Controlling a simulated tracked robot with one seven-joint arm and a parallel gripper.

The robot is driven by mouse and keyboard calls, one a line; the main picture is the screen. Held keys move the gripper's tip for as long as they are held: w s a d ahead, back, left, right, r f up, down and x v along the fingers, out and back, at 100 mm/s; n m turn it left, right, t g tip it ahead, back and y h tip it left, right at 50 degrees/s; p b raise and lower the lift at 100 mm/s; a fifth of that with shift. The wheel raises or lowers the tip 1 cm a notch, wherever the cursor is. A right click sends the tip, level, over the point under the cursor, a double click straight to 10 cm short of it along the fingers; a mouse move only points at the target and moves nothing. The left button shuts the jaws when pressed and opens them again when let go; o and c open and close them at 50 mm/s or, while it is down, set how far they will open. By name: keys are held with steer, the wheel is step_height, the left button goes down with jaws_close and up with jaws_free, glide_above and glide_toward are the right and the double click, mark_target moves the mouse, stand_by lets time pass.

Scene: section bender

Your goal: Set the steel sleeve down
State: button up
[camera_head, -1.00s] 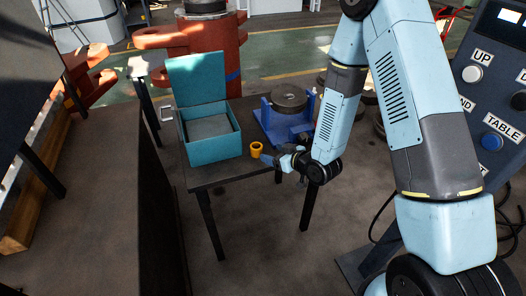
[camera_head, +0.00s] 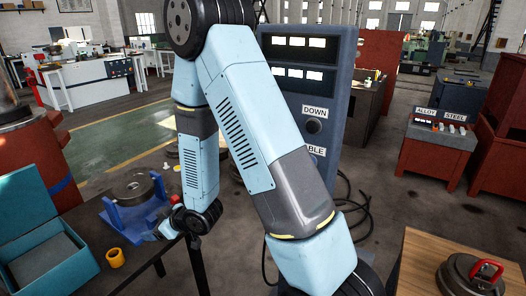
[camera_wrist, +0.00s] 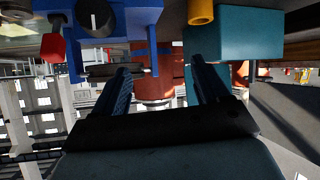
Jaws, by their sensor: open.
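My gripper (camera_head: 160,233) is low over the dark table (camera_head: 140,272), beside the blue stand; its two fingers (camera_wrist: 163,85) are apart with nothing held between them in the wrist view. A dark steel ring (camera_head: 133,188) lies flat on the blue stand (camera_head: 130,219). The wrist view, upside down, shows the stand (camera_wrist: 140,22) with a dark round end (camera_wrist: 95,18) on its side. A small yellow ring (camera_head: 116,258) stands on the table, left of my gripper; it also shows in the wrist view (camera_wrist: 200,12). I cannot tell which piece is the steel sleeve.
An open teal box (camera_head: 55,262) stands on the table at the left. A red knob (camera_wrist: 52,47) is near the stand. A control panel (camera_head: 310,95) with buttons stands behind my arm. A wooden-topped bench (camera_head: 415,262) at the right holds a dark disc with a red handle (camera_head: 487,270).

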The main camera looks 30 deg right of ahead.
steer(key=s+d+r+m+h, duration=0.2)
steer(key=d+r+m+h, duration=0.4)
steer(key=d+r, duration=1.3)
steer(key=s+d+r+m+g, duration=0.1)
steer(key=s+d+r, duration=0.1)
steer(key=s+r, duration=0.2)
steer(key=s+d+r+m+g+h, duration=0.1)
steer(key=s+r, duration=0.3)
steer(key=s, duration=0.6)
steer(key=s+d+r+m+h, duration=0.1)
steer(key=s+d+r+m, duration=0.1)
steer(key=s, duration=0.5)
step_height(320, 180, up, 2)
steer(key=shift+s+d+r+g, duration=0.15)
steer(key=shift+s+d+g, duration=0.1)
steer(key=shift+d+g, duration=0.2)
steer(key=shift+d, duration=0.1)
